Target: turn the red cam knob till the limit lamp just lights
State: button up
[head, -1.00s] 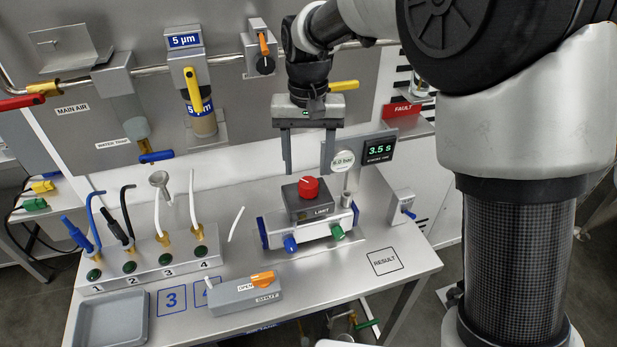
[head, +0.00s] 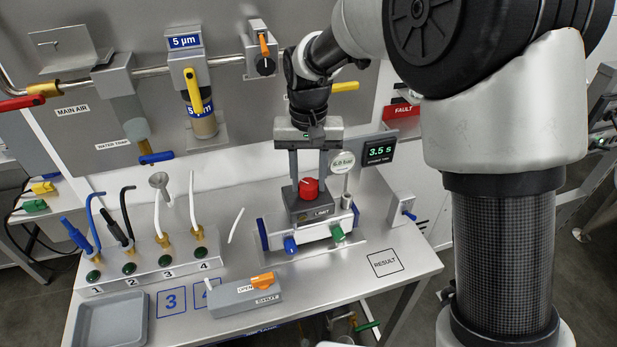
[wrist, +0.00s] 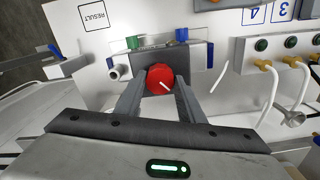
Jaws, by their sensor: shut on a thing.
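The red cam knob (head: 309,186) sits on top of a dark grey box labelled LIMIT (head: 322,211), at the middle of the bench. It also shows in the wrist view (wrist: 160,77), with a white pointer line slanting toward the lower right there. My gripper (head: 308,192) points down over the box, one finger on each side of the knob, shut on it. The fingers show on both sides of the knob in the wrist view (wrist: 160,84). No lit lamp shows on the box front; the lamp itself is too small to make out.
A hose rack (head: 150,262) is at left, an OPEN/SHUT lever box (head: 245,297) in front. The bench around the RESULT square (head: 384,262) is clear.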

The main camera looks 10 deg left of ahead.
aim_at(309, 184)
jog(key=shift+n, duration=1)
jog(key=o, duration=1)
jog(key=shift+o, duration=0.2)
notch_tip(309, 184, up, 18)
jog(key=p, duration=0.1)
jog(key=shift+f+p, duration=0.25)
jog(key=shift+p, duration=0.05)
